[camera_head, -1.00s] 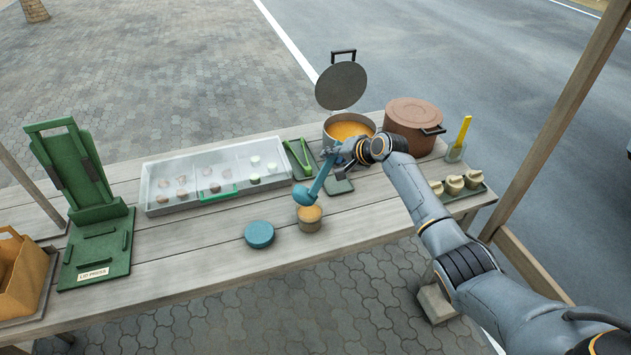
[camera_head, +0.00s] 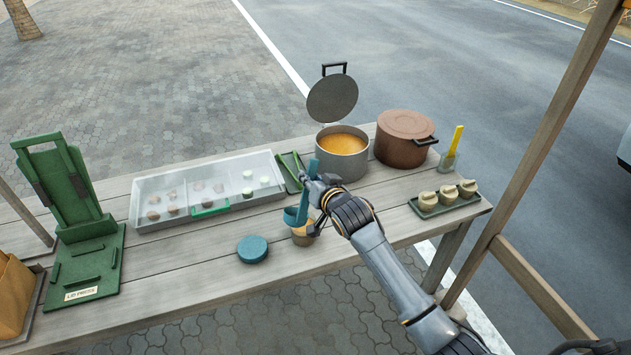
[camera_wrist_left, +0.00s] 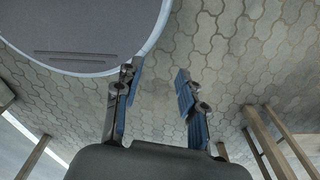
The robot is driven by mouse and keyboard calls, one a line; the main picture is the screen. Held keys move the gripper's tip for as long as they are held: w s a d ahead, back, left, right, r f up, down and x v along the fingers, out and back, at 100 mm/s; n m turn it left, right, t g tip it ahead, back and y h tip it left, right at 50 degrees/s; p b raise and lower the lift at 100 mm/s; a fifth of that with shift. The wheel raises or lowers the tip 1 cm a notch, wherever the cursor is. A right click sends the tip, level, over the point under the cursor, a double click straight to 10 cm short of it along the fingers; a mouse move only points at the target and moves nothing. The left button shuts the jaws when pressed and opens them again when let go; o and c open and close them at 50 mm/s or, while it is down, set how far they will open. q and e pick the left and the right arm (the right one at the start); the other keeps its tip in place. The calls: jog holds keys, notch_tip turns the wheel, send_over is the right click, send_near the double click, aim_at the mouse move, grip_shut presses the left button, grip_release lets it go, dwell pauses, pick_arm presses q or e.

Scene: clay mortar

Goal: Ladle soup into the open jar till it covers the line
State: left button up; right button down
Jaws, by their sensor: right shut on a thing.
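The open jar (camera_head: 301,239) stands near the table's front edge, partly hidden by my right arm and the ladle. The blue ladle (camera_head: 304,205) is held by my right gripper (camera_head: 318,186), which is shut on its handle. The ladle's bowl (camera_head: 291,217) is over or against the jar's rim; I cannot tell what is in it. The jar's line and soup level are hidden. The soup pot (camera_head: 343,155) stands open behind, with orange soup (camera_head: 342,143) in it and its lid raised. My left gripper (camera_wrist_left: 157,95) is open and empty above paving in the left wrist view.
A blue lid (camera_head: 252,249) lies left of the jar. A clear-covered tray (camera_head: 165,217), green tongs (camera_head: 291,171) and a green lid press (camera_head: 90,265) are farther left. A brown pot (camera_head: 405,140), yellow-handled tool (camera_head: 452,150) and small tray of several pots (camera_head: 430,211) stand right.

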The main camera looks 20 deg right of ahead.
jog(key=s+a+n+t+b, duration=0.1)
jog(key=b, duration=0.1)
jog(key=s+a+f+t+b, duration=0.1)
jog(key=s+a+n+h+b, duration=0.1)
jog(key=b, duration=0.1)
jog(key=shift+s+a+f+n+t+b, duration=0.1)
jog(key=shift+a+f+n+t+b, duration=0.05)
jog(key=shift+f+n+t+b, duration=0.2)
jog(key=shift+s+a+n+t+b, duration=0.25)
jog(key=shift+s+t+b, duration=0.1)
jog(key=shift+b, duration=0.3)
jog(key=shift+s+a+r+b, duration=0.1)
jog(key=shift+a+b, duration=0.1)
jog(key=shift+b, duration=0.15)
notch_tip(320, 180, up, 5)
jog(key=p, duration=0.5)
